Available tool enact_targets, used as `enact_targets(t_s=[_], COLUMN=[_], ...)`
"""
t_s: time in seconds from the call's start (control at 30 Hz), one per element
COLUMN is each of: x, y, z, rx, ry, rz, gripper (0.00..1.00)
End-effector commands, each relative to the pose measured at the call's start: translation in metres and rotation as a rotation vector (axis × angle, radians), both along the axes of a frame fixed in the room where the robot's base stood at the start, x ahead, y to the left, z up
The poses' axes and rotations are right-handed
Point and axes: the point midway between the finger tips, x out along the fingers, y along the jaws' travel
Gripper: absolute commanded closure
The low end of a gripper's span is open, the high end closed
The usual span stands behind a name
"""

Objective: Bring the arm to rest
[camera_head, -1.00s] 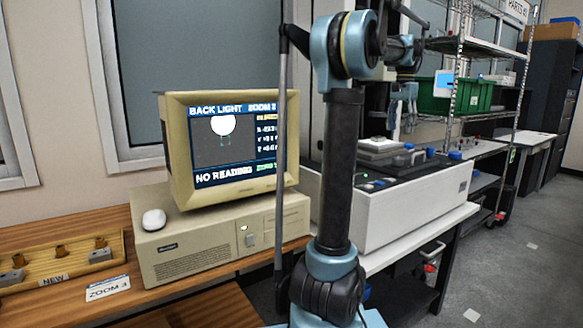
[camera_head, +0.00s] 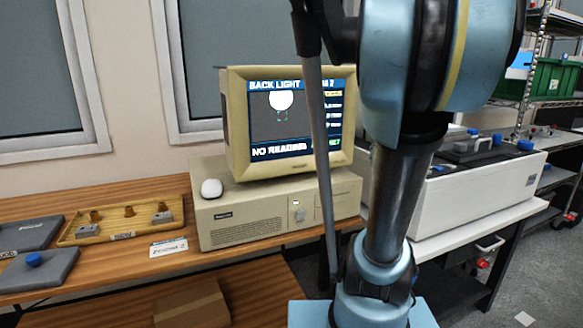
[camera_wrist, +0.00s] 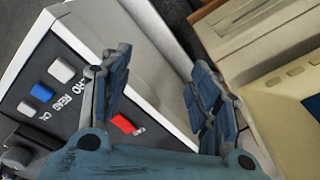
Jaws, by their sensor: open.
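My arm stands in the middle right of the head view, a dark upright link (camera_head: 400,195) with a large blue joint above it. My gripper is out of the head view. In the wrist view my gripper (camera_wrist: 165,85) is open, its two blue fingers apart with nothing between them. Behind the fingers is the white measuring machine (camera_wrist: 160,60) with a dark control panel carrying white, blue and red buttons. The same machine shows in the head view (camera_head: 470,205), partly hidden by my arm.
A beige computer and monitor (camera_head: 235,120) stand on the wooden bench (camera_head: 110,200), left of my arm. A wooden tray (camera_head: 75,236) and grey plates (camera_head: 45,272) lie further left. A metal shelf with a green bin (camera_head: 550,80) is at the far right. Some floor is clear at lower right.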

Motion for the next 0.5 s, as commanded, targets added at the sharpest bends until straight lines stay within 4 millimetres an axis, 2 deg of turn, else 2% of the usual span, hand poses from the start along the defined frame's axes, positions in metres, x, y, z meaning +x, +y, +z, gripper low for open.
enact_targets(t_s=[0.03, 0.2, 0.5], x=[-0.011, -0.044, -0.104], y=[0.013, 0.046, 0.09], z=[-0.014, -0.057, -0.143], rx=[-0.003, -0.014, -0.031], ry=[-0.006, -0.023, -0.056], rz=[0.039, 0.16, 0.375], gripper=[0.44, 0.44, 0.44])
